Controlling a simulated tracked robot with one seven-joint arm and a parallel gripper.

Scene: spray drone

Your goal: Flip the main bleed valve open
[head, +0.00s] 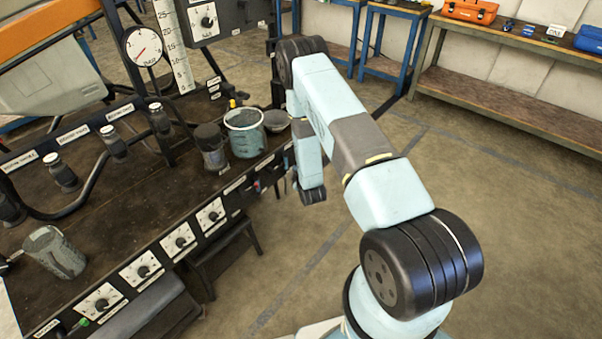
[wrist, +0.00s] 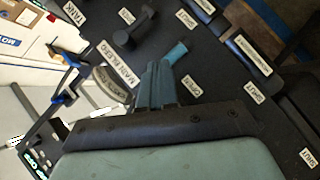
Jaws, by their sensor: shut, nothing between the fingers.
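The wrist view shows the white MAIN BLEED label (wrist: 117,63) on a dark panel, with a SHUT label (wrist: 187,20) and an OPEN label (wrist: 192,85) to its right. My gripper (wrist: 158,75) is shut and empty, its dark teal fingers between the MAIN BLEED and OPEN labels. A lighter blue rounded bar (wrist: 177,51) shows just past the fingertips, between SHUT and OPEN. It looks like a lever grip, but its base is hidden, and I cannot tell whether the fingers touch it. In the head view my arm reaches down beside the bench's end, where small valve parts show unclearly.
A black handle (wrist: 131,37) and more SHUT labels lie close by in the wrist view. The head view shows a dark bench (head: 110,235) with knobs on its front, a teal beaker (head: 246,137) and a grey bowl (head: 277,121). Open floor lies to the right.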

